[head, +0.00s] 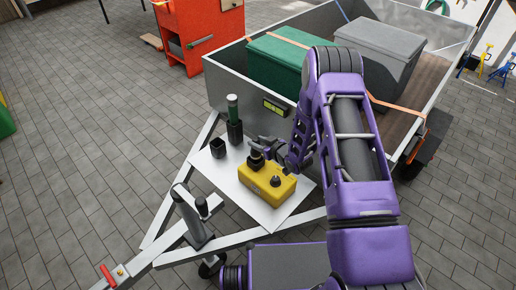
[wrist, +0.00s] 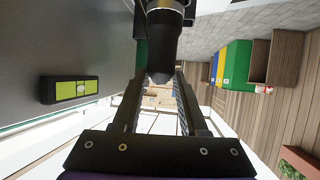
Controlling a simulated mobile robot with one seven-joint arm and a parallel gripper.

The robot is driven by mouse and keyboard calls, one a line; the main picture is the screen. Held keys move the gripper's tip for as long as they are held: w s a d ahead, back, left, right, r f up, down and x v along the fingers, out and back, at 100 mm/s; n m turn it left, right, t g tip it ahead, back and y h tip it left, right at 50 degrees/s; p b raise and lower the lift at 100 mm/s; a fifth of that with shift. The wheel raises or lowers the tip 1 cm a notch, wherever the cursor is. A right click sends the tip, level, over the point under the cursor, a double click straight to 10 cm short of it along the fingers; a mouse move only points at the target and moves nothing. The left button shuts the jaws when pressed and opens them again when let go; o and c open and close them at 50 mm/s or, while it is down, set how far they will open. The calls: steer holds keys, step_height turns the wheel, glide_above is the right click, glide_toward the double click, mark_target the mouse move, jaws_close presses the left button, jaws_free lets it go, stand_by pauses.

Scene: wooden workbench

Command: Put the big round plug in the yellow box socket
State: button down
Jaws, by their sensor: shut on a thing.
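The yellow box (head: 262,190) sits on the white plate on the trailer's drawbar. A short black fitting (head: 276,181) stands on its top toward the right. The big round plug (head: 257,161), dark and cylindrical, is at the box's back left top corner, roughly upright. I cannot tell whether it is in a socket or just above it. My gripper (head: 264,148) reaches in from the right and is shut on the plug. In the wrist view the black plug (wrist: 165,42) is at the ends of my fingers (wrist: 160,82). The box does not clearly show there.
The trailer wall (head: 225,95) rises close behind, with a yellow-green label (wrist: 77,88). A jockey-wheel post (head: 190,215) stands front left.

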steer(key=shift+f, duration=1.2)
steer(key=shift+f, duration=0.2)
steer(key=shift+c, duration=2.2)
jaws_free()
steer(key=shift+r, duration=0.1)
steer(key=shift+s+d+r, duration=0.1)
steer(key=shift+s+r, duration=0.05)
steer(key=p+v, duration=0.1)
steer(key=v, duration=1)
steer(key=shift+s+d, duration=0.15)
steer(key=shift+s, duration=0.1)
steer(key=shift+r, duration=0.15)
